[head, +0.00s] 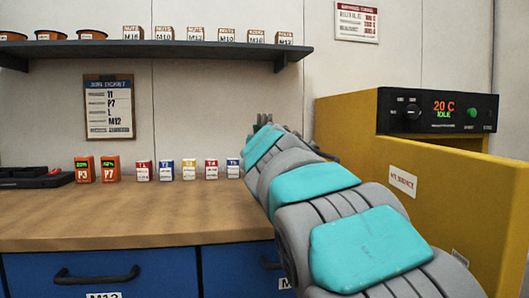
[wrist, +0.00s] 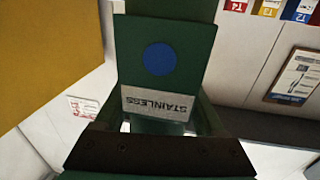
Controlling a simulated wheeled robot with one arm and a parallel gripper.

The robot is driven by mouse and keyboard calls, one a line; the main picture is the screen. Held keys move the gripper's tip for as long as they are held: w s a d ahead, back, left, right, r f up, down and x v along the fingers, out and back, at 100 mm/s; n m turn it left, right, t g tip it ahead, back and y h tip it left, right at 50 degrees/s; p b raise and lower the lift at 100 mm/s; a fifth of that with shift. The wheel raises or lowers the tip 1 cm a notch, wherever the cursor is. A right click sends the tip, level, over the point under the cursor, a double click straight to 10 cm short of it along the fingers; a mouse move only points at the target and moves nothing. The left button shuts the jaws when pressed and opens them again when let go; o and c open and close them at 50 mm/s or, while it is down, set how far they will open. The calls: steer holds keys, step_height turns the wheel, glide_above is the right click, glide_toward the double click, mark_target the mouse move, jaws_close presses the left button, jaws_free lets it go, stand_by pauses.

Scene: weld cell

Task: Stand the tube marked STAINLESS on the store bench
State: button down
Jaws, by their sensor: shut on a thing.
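A dark green tube (wrist: 165,40) with a blue dot and a white STAINLESS label fills the middle of the wrist view. The lettering reads upside down there. My gripper (wrist: 160,125) is shut on the tube, with its dark body across the bottom of that view. In the head view my gripper (head: 262,122) is mostly hidden behind my grey and turquoise arm, above the far edge of the bench, and the tube cannot be made out. A wooden bench (head: 130,218) with blue drawers stands in front of me; whether it is the store bench, I cannot tell.
Orange packs P3 (head: 84,170) and P7 (head: 110,169) and several small T boxes (head: 189,169) line the bench's back. A black tray (head: 30,178) lies at its left. A shelf (head: 150,50) hangs above. A yellow oven unit (head: 440,190) stands right. The bench's front middle is clear.

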steer(key=shift+f, duration=1.35)
steer(key=shift+s+f+b, duration=0.1)
steer(key=shift+b, duration=0.2)
jaws_free()
steer(key=shift+d, duration=0.1)
steer(key=s+d+b, duration=0.1)
steer(key=s+b, duration=0.2)
steer(key=s, duration=0.8)
steer(key=shift+s+d, duration=0.2)
steer(key=shift+s, duration=0.2)
